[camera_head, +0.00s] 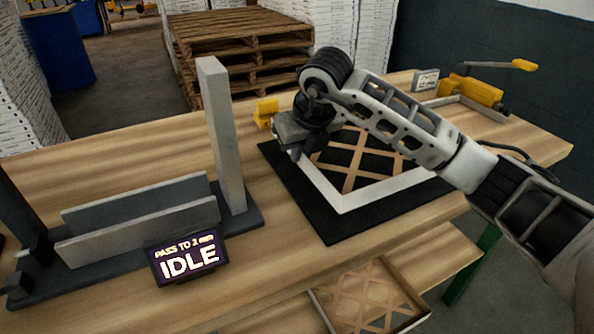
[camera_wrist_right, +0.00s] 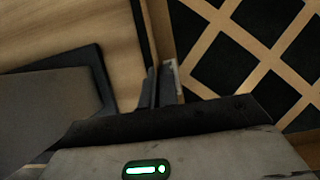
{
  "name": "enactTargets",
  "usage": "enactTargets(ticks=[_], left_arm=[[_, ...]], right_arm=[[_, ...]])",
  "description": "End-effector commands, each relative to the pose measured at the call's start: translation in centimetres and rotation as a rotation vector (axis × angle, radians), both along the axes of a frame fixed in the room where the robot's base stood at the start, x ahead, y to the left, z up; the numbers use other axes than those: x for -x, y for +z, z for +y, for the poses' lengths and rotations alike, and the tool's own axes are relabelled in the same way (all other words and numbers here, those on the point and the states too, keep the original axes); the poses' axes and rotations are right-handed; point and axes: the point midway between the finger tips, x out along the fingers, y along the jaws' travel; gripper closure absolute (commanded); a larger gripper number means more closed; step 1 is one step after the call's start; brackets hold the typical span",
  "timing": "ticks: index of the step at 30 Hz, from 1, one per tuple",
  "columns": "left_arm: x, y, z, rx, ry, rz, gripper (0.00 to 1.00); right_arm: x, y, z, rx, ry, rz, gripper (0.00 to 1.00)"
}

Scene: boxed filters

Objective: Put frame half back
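A white frame half (camera_head: 385,190) lies on a black mat (camera_head: 345,228) on the table. It runs along the near and left sides of a wooden lattice (camera_head: 358,168), which also shows in the wrist view (camera_wrist_right: 262,70). My right gripper (camera_head: 298,150) is low at the upper left end of the frame half and covers that corner. In the wrist view its dark fingertips (camera_wrist_right: 159,80) are close together beside the lattice's border, with a small pale edge next to them. Whether they hold this edge is unclear. My left gripper is not in view.
A grey fixture with a tall post (camera_head: 222,135) and rails stands at left, behind a sign reading "IDLE" (camera_head: 187,256). A yellow-handled device (camera_head: 470,90) is at the back right. A tray with another lattice (camera_head: 370,300) sits below. Table space behind the fixture is clear.

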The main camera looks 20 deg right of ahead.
Motion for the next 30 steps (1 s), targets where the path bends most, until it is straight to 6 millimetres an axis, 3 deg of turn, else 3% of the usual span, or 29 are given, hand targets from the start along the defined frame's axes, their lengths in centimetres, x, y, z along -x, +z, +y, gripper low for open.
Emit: enactTargets(ticks=[5, 10, 19, 21, 22, 30], left_arm=[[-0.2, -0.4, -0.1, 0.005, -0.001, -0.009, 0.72], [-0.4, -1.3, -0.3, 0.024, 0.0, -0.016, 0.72], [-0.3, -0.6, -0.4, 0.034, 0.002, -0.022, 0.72], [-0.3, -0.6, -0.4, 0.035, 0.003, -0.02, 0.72], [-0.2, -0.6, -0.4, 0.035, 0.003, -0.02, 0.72], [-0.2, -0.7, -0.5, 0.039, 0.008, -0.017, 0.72]], right_arm=[[-0.9, -1.4, 0.5, -0.001, 0.0, 0.002, 1.0], [-0.7, -4.1, 0.4, 0.0, 0.001, 0.001, 1.0], [-0.7, -4.1, 0.4, 0.0, 0.001, 0.001, 1.0], [-0.7, -4.1, 0.4, 0.0, 0.001, 0.001, 0.79], [-0.7, -4.1, 0.4, 0.0, 0.001, 0.001, 0.76], [-0.7, -3.9, 0.4, 0.0, 0.0, 0.0, 0.76]])
